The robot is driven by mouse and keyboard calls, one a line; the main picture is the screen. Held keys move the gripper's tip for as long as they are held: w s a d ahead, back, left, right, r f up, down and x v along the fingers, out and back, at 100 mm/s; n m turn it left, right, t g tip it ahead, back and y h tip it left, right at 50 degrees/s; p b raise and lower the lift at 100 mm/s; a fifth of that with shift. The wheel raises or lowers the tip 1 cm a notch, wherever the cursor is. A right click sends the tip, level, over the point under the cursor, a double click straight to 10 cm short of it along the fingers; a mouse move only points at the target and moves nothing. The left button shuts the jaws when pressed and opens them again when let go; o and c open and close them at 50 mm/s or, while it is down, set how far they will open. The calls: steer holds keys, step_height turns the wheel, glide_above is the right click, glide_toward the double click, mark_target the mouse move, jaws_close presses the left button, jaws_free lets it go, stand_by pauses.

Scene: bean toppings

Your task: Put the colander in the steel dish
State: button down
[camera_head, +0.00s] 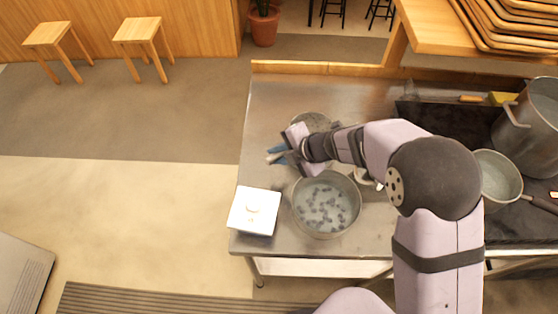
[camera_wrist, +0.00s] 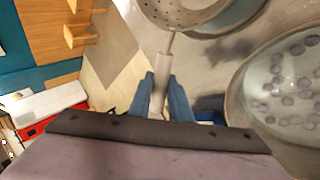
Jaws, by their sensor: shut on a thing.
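My gripper (camera_head: 276,156) is shut on the grey handle (camera_wrist: 162,75) of the colander. Its blue fingertips show on both sides of the handle in the wrist view. The perforated colander bowl (camera_wrist: 182,10) is at the top of the wrist view, partly cut off. It overlaps a round steel dish (camera_wrist: 243,14) behind it; I cannot tell whether they touch. In the head view a round metal rim (camera_head: 314,120) shows just beyond my gripper, partly hidden by it; I cannot tell there which part is colander and which is dish.
A large pot (camera_head: 298,216) of cloudy liquid with dark pieces stands close to my gripper. A white square lidded container (camera_head: 254,211) sits at the counter's front left corner. A pan (camera_head: 497,178) and a tall stockpot (camera_head: 530,125) are at right. The counter's back left is clear.

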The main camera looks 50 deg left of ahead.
steer(key=shift+f, duration=1.85)
steer(key=c, duration=1.6)
jaws_free()
steer(key=shift+f, duration=0.1)
steer(key=shift+c, duration=0.2)
steer(key=shift+w+d+r, duration=0.1)
steer(key=shift+d+r, duration=0.15)
steer(key=shift+r, duration=0.2)
steer(key=v, duration=1.1)
steer(key=shift+d, duration=0.15)
